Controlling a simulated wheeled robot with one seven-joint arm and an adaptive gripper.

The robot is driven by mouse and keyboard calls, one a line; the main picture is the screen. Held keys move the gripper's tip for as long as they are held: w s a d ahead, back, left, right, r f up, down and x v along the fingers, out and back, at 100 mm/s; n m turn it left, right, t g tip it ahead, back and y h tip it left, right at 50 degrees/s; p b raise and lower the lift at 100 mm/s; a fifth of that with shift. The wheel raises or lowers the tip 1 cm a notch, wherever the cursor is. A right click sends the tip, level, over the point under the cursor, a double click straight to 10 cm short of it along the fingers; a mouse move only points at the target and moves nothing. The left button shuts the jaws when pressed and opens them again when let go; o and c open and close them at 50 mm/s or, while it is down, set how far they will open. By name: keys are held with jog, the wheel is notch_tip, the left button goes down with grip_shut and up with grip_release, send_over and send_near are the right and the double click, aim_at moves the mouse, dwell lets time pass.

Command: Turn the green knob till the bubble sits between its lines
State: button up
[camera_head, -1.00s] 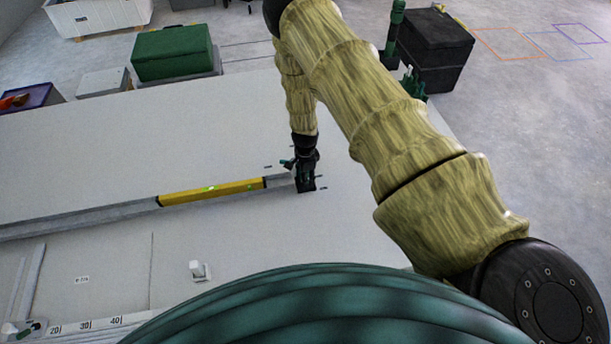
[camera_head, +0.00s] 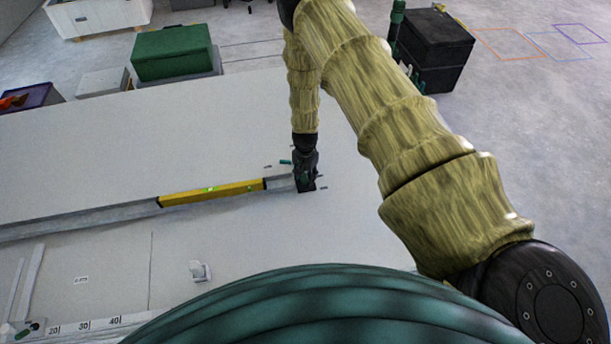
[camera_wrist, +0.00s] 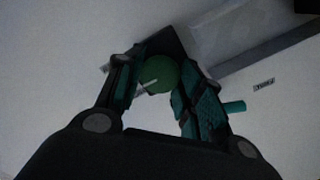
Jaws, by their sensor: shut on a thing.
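The green knob (camera_wrist: 160,74) shows in the wrist view between the two fingers of my gripper (camera_wrist: 156,88), with a pale pointer line across it. My gripper is shut on the knob. In the head view my gripper (camera_head: 306,180) points down at the right end of the yellow level (camera_head: 212,192), and the knob is hidden there. The level lies along the panel's edge, with a bright green vial (camera_head: 211,188) near its middle. The bubble and its lines are too small to make out.
A white knob or latch (camera_head: 200,271) stands on the near panel. A scale marked 20, 30, 40 (camera_head: 84,326) runs along the lower left. A green box (camera_head: 172,53) and a black case (camera_head: 434,48) stand beyond the panel.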

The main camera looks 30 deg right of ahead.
aim_at(305, 177)
dwell(0.5)
jog(key=o, duration=1)
notch_tip(305, 177, up, 12)
dwell(0.6)
jog(key=s+a+r+n+p, duration=0.1)
jog(key=s+a+n+p, duration=0.2)
jog(key=s, duration=1)
jog(key=s+a+r+n+p, duration=0.2)
jog(key=s+a+n+p, duration=0.1)
jog(key=s, duration=1)
jog(key=s+a+r+n+p, duration=0.2)
jog(key=s+a+n+p, duration=0.2)
jog(key=s, duration=0.9)
jog(key=shift+s+a+n, duration=0.35)
jog(key=shift+n, duration=0.55)
